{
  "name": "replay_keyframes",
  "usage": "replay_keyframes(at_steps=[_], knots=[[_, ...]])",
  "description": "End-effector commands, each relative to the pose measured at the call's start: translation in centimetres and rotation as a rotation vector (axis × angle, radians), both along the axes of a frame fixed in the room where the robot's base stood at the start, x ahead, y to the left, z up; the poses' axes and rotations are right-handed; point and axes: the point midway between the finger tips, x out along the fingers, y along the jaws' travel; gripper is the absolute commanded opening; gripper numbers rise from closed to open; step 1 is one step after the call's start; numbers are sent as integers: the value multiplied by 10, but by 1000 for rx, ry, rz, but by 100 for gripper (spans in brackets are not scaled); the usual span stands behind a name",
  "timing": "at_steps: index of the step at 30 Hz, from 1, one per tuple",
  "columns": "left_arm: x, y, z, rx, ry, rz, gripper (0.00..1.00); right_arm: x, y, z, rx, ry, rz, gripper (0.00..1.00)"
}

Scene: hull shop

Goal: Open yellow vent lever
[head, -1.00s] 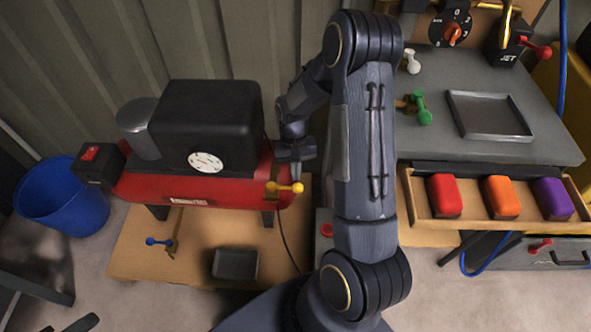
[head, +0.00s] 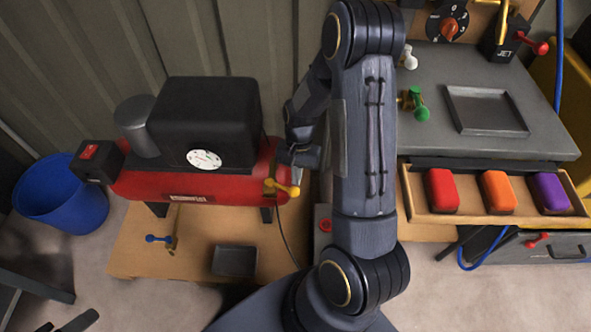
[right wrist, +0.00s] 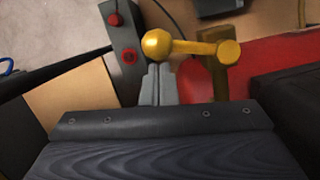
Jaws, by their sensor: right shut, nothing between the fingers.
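The yellow vent lever (head: 283,188) sits at the right end of the red compressor tank (head: 225,187). Its arm slopes slightly down toward the round knob at its right end. In the right wrist view the yellow lever (right wrist: 190,46) runs from its round knob to a yellow valve body. My right gripper (head: 300,163) is just above the lever, shut and empty. In the right wrist view its closed fingertips (right wrist: 158,70) are right by the knob; I cannot tell whether they touch. My left gripper is not in view.
A wooden bench (head: 140,260) holds a blue lever (head: 158,239) and a dark tray (head: 234,261). A box with a red button (head: 324,225) stands right of the tank. A drawer (head: 415,205) with coloured blocks and a grey worktop (head: 450,140) lie further right.

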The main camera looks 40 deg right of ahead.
Motion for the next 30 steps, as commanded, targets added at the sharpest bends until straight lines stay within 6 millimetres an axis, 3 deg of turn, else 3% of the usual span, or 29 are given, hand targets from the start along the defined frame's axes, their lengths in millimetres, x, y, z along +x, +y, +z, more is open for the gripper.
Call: replay_keyframes(at_steps=[16, 30], knots=[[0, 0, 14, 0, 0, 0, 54, -27, 31, 2, 1, 3, -521, 0], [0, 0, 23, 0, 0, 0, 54, -35, 60, 1, 0, 3, -909, 0]])
